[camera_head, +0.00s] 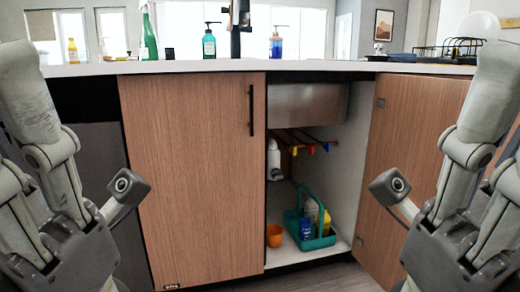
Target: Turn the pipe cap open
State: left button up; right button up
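Under the sink, in the open cabinet, a white pipe fitting (273,160) hangs at the left, partly hidden by the closed door. To its right, thin pipes carry a yellow cap (295,151), a red cap (311,148) and a blue cap (328,147). I cannot tell which part is the pipe cap. My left gripper (122,187) is at the left, before the closed door. My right gripper (390,188) is at the right, before the open door. Both are apart from the pipes, and their fingers do not show clearly.
The closed wooden door (195,180) covers the left cabinet. The open door (408,150) swings out at the right. A teal caddy (318,241) with bottles and an orange cup (274,236) stand on the cabinet floor. Bottles and a dish rack (450,50) stand on the countertop (300,65).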

aim_at(276, 174)
jog(key=i+l+u, duration=0.15)
jog(key=i, duration=0.2)
jog(key=i+l+u, duration=0.15)
jog(key=i, duration=0.25)
jog(key=i+l+u, duration=0.15)
jog(key=i, duration=0.2)
